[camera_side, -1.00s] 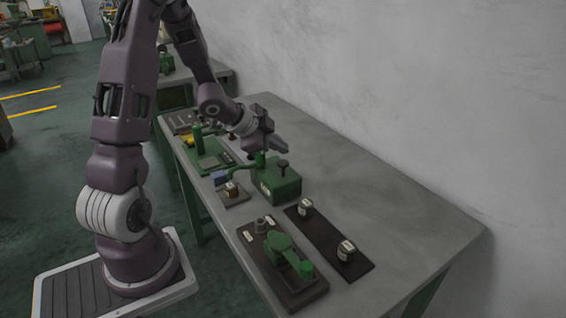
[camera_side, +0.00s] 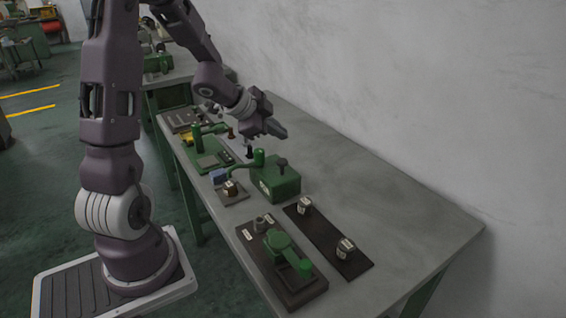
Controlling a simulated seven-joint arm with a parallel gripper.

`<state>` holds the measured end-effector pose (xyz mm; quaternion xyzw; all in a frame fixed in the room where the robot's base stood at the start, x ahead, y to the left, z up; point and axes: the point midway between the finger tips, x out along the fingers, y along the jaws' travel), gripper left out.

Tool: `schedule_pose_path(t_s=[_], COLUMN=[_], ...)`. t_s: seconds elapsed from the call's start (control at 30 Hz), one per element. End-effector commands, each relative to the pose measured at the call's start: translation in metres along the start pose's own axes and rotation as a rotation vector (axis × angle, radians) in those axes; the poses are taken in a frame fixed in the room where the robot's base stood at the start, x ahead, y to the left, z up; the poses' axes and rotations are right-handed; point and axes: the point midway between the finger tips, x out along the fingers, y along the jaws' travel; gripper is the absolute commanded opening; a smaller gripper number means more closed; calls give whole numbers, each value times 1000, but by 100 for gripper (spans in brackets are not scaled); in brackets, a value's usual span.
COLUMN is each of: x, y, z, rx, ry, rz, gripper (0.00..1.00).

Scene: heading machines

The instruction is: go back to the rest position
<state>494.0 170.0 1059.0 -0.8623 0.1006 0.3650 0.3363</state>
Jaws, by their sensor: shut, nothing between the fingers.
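My gripper (camera_side: 278,131) is shut and empty. It is in the air above the far half of the grey workbench (camera_side: 400,205), behind the green block-shaped machine (camera_side: 277,182) and apart from it. My arm reaches over the bench from the left, bent at the elbow.
A dark plate (camera_side: 272,265) with a green lever device stands at the near edge. A dark strip (camera_side: 328,243) holds two small labelled cylinders. A small block (camera_side: 230,188) sits on a plate left of the green machine. A green press (camera_side: 205,145) stands farther back. The bench's right side is clear.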

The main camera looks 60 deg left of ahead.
Motion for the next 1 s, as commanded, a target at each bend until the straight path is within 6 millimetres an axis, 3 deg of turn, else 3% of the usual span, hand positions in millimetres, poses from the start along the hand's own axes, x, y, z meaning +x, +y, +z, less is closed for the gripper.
schedule_pose_path(t_s=[0.07,0.13,0.23,0.33,0.4,0.5,0.6,0.7,1.0], x=[-6,-26,-83,-149,-186,-222,-244,-254,-254], y=[-3,-10,-2,47,97,158,196,212,213], z=[-6,-22,-48,-59,-60,-59,-58,-58,-58], rx=[-5,-32,-158,-368,-506,-625,-678,-694,-698], ry=[-18,-68,-163,-225,-246,-256,-261,-265,-267], rz=[-27,-102,-231,-242,-159,-3,119,176,180], gripper=[0,0,0,0,0,0,0,0,0])
